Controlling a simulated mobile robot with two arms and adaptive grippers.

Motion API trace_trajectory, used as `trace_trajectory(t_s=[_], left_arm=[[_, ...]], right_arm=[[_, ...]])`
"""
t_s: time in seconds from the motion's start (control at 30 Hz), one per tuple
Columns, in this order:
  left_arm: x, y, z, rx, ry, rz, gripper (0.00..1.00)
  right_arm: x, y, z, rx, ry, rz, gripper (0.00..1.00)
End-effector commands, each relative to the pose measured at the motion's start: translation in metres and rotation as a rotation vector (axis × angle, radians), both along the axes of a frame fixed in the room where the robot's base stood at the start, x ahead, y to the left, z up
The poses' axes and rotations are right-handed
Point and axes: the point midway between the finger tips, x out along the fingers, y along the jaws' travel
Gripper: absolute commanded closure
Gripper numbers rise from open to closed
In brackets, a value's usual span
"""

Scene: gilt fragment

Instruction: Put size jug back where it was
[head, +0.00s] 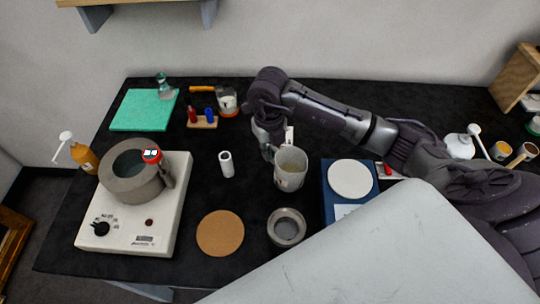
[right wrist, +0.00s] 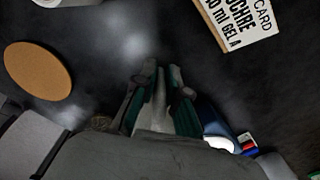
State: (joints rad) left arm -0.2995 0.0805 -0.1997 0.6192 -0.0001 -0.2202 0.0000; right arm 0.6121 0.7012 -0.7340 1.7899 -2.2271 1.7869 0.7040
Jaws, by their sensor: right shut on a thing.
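The size jug (head: 291,168) is a pale grey, open-topped vessel with brownish stains, upright near the middle of the black table. My right gripper (head: 266,150) reaches in from the right and is shut on the jug at its back left side. In the right wrist view my fingers (right wrist: 158,105) are close together, with a large grey surface that looks like the jug (right wrist: 170,155) below them. Whether the jug touches the table cannot be told. My left gripper is not in view.
A round cork mat (head: 220,233) lies bare at front left. A small grey pot (head: 287,227) stands in front of the jug, a blue scale (head: 333,185) to its right, a white cylinder (head: 226,164) to its left. A hotplate (head: 165,225) bears a large pot (head: 125,180).

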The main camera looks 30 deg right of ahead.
Motion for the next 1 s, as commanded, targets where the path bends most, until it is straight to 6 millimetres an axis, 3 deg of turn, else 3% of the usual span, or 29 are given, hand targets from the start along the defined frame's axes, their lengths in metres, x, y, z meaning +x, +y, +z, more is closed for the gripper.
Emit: trace_trajectory(t_s=[0.3, 0.7, 0.73, 0.87, 1.0], left_arm=[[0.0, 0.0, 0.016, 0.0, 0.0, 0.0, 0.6], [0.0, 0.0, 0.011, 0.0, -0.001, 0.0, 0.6], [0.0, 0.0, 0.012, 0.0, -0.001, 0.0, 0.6], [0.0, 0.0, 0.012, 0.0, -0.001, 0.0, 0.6], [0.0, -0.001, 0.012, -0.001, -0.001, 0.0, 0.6]], right_arm=[[-0.001, 0.0, -0.036, 0.0, 0.003, 0.0, 1.0], [0.0, 0.0, -0.044, -0.001, 0.0, 0.001, 1.0], [0.0, 0.0, -0.043, -0.001, 0.0, 0.001, 0.85], [0.0, 0.0, -0.042, -0.001, 0.001, 0.001, 0.64], [0.0, 0.0, -0.042, -0.001, 0.001, 0.001, 0.63]])
